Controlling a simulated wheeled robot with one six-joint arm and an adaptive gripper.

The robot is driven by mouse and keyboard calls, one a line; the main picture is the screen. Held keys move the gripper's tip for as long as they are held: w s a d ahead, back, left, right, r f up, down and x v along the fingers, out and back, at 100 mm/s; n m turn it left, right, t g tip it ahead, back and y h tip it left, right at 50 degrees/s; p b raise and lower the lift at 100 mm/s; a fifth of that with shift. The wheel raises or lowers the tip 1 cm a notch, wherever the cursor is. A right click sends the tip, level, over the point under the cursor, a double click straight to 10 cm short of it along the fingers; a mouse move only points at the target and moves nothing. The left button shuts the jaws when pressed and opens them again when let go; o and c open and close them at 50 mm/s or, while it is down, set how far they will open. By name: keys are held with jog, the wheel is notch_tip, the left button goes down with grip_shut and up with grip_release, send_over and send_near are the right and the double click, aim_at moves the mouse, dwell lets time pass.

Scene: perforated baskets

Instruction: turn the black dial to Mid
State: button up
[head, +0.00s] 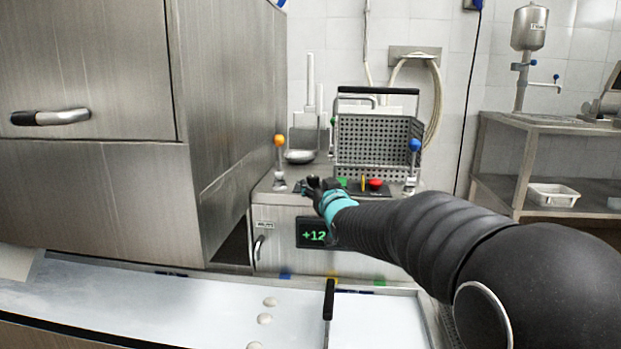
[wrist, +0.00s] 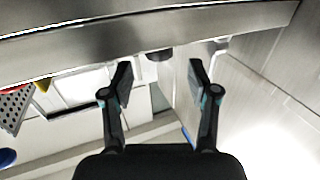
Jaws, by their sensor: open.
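A small dark round knob (wrist: 158,55), which looks like the black dial, shows in the wrist view at the edge of the steel surface. My gripper (wrist: 160,79) is open, one finger to each side of the knob's line, and nothing is between the fingers. The fingertips look just short of the knob, with no clear contact. In the head view my gripper (head: 312,184) is over the left part of the steel machine's top (head: 266,187) and hides the dial. I cannot read the dial's marks or its setting.
An orange-ball lever (head: 279,141) stands left of my gripper and a blue-ball lever (head: 415,146) to the right. A red button (head: 375,183) and a perforated basket (head: 372,140) are nearby. A green display (head: 313,233) shows +12, partly covered. A large steel cabinet (head: 225,110) closes the left.

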aim_at(314, 181)
jog(key=shift+p+x, duration=0.35)
jog(key=shift+x, duration=2.55)
grip_shut()
